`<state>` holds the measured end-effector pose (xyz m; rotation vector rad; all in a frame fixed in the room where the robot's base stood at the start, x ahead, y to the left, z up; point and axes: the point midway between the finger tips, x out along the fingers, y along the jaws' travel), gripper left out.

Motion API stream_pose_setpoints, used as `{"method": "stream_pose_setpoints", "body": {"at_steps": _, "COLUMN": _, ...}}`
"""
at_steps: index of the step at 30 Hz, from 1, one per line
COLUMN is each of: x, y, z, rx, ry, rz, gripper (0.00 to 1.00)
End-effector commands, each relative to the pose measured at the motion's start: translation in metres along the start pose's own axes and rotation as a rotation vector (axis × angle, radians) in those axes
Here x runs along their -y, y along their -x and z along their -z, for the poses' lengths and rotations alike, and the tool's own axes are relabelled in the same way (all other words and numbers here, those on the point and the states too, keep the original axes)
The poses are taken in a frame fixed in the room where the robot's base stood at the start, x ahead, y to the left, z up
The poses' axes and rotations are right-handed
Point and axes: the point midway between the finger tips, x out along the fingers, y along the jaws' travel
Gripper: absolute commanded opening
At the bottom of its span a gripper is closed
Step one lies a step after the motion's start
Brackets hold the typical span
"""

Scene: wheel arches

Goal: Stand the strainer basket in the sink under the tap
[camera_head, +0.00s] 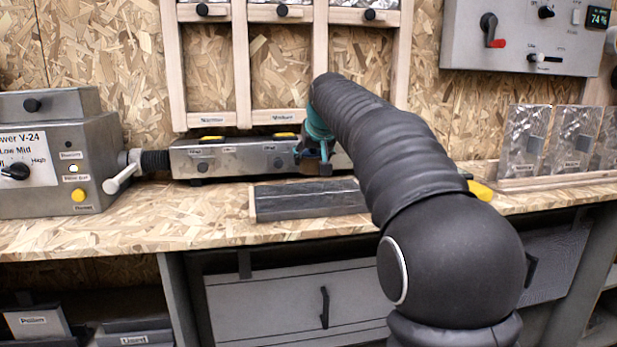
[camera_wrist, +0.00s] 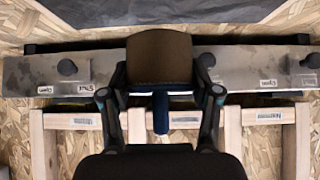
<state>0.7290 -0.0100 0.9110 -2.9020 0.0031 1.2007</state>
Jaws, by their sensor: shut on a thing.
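I see no strainer basket, sink or tap in either view. My gripper (camera_wrist: 160,75) is shut on a brown, block-like piece (camera_wrist: 158,56), which sits between its two dark fingers in the wrist view. A short dark-blue stem (camera_wrist: 160,112) shows below the piece; I cannot tell what it belongs to. In the head view my gripper (camera_head: 322,158) is at the front of a long metal bar box (camera_head: 235,158), near its right part, and my arm partly hides it. I cannot tell whether the held piece touches the box.
A grey control box (camera_head: 45,165) with a white handle stands left. A dark flat block (camera_head: 305,200) lies in front of the bar box. Wooden frames (camera_head: 240,60) rise behind. Metal plates (camera_head: 525,140) stand in a rack at right. Bare bench (camera_head: 150,225) is free at front left.

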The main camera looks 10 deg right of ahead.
Motion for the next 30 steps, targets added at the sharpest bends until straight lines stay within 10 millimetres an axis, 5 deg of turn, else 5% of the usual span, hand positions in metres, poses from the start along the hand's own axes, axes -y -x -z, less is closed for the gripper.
{"method": "stream_pose_setpoints", "body": {"at_steps": 13, "x": 0.010, "y": -0.031, "z": -0.028, "rx": 0.001, "ry": 0.001, "rz": 0.000, "gripper": 0.21}}
{"method": "stream_pose_setpoints", "body": {"at_steps": 26, "x": 0.010, "y": -0.036, "z": -0.032, "rx": 0.000, "ry": 0.001, "rz": 0.000, "gripper": 0.21}}
{"method": "stream_pose_setpoints", "body": {"at_steps": 27, "x": 0.010, "y": -0.036, "z": -0.033, "rx": 0.000, "ry": 0.001, "rz": 0.000, "gripper": 0.64}}
{"method": "stream_pose_setpoints", "body": {"at_steps": 30, "x": 0.010, "y": -0.036, "z": -0.032, "rx": 0.000, "ry": 0.001, "rz": 0.000, "gripper": 0.87}}
